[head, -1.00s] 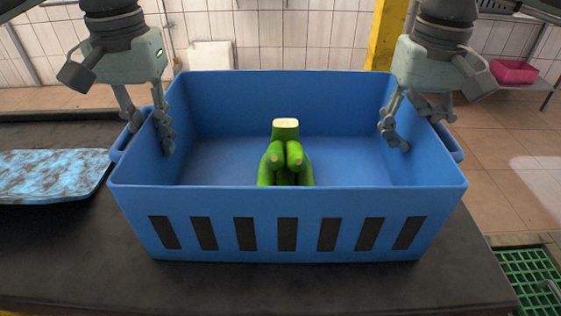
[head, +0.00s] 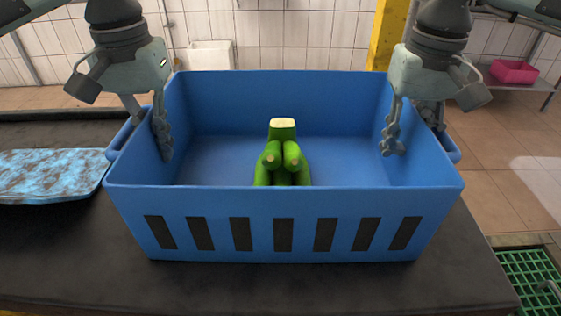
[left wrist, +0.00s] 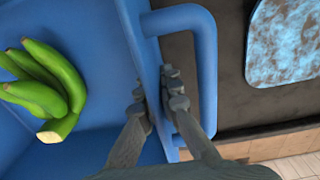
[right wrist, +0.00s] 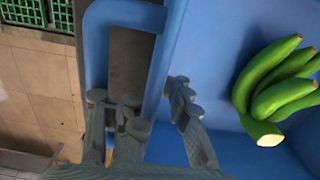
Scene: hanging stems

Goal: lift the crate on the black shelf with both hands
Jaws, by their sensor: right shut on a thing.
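The blue crate (head: 285,195) stands on the black shelf (head: 90,265), with a bunch of green bananas (head: 283,160) inside. My left gripper (head: 147,128) straddles the crate's left wall, one finger inside and the other between wall and handle. In the left wrist view its fingers (left wrist: 158,100) lie close to the wall, but whether they grip it is unclear. My right gripper (head: 412,128) is shut on the crate's right wall. The right wrist view shows its fingers (right wrist: 158,108) on both sides of that wall, beside the handle (right wrist: 97,40).
A blue, brown-mottled board (head: 50,175) lies on the shelf left of the crate. A pink bin (head: 514,71) stands on a rack at the back right. A green grate (head: 528,275) is at the lower right. A yellow post (head: 388,35) stands behind.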

